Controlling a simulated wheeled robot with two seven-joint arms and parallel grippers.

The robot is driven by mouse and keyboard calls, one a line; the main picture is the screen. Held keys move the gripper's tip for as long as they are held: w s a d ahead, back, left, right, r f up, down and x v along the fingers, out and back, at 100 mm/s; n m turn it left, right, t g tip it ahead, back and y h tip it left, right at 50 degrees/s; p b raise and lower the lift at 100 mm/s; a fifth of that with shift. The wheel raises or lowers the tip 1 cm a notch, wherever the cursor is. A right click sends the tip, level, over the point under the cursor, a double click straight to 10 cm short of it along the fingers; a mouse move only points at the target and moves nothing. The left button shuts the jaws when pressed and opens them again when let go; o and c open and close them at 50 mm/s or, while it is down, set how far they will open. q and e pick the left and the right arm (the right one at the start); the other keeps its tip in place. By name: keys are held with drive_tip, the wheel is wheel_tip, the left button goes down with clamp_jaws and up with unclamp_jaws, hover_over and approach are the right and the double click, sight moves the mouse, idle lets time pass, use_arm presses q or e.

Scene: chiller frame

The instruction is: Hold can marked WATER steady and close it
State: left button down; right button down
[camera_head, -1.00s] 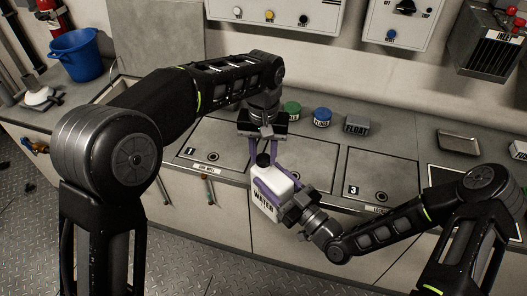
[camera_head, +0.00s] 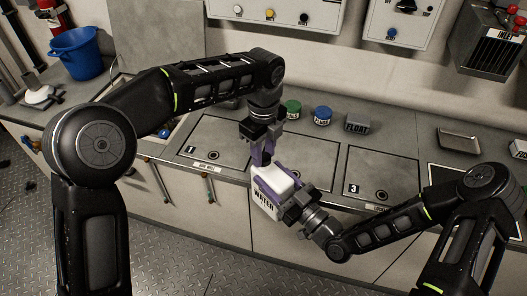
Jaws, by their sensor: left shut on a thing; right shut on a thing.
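The white can marked WATER (camera_head: 268,206) is held slightly tilted at the front edge of the counter, its label facing me. My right gripper (camera_head: 276,190) is shut on the can's body, with a purple finger across its near side. My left gripper (camera_head: 262,157) points down at the top of the can. Its purple fingers are shut on the can's dark cap, which they now mostly hide. I cannot tell how tightly the cap sits.
Behind the grippers on the grey counter (camera_head: 225,135) stand a green-lidded jar (camera_head: 292,108), a blue-lidded jar (camera_head: 322,116) and a grey FLOAT block (camera_head: 357,124). A metal tray (camera_head: 459,142) lies at the right. A blue bucket (camera_head: 76,52) stands far left.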

use_arm(q)
drive_tip(key=m, duration=0.5)
drive_tip(key=shift+m, duration=0.3)
drive_tip(key=m, duration=0.2)
drive_tip(key=shift+m, duration=0.4)
drive_tip(key=m, duration=0.9)
drive_tip(key=shift+d, duration=0.1)
drive_tip(key=c, duration=1)
unclamp_jaws()
drive_tip(key=shift+c, duration=0.4)
